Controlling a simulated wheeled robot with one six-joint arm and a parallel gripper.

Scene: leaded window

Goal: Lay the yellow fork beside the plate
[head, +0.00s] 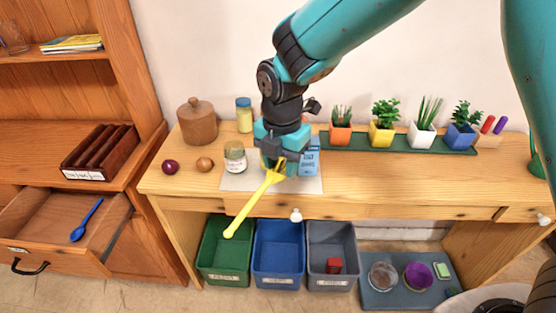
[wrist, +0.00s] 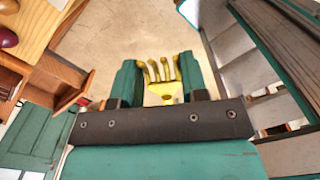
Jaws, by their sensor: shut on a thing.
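My gripper (head: 272,160) is shut on the yellow fork (head: 252,203) above the front of the wooden desk. The fork slants down to the lower left, past the desk's front edge and over the bins. In the wrist view, the fork's head and tines (wrist: 163,90) show between the two teal fingers of my gripper (wrist: 160,82). I see no plate in either view.
On the desk, a jar (head: 235,158), an onion (head: 204,164) and a blue carton (head: 309,158) stand near my gripper. Potted plants (head: 383,124) line the back right. Green (head: 222,263), blue (head: 278,266) and grey (head: 332,270) bins stand below. A blue spoon (head: 87,220) lies in the open drawer (head: 45,225).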

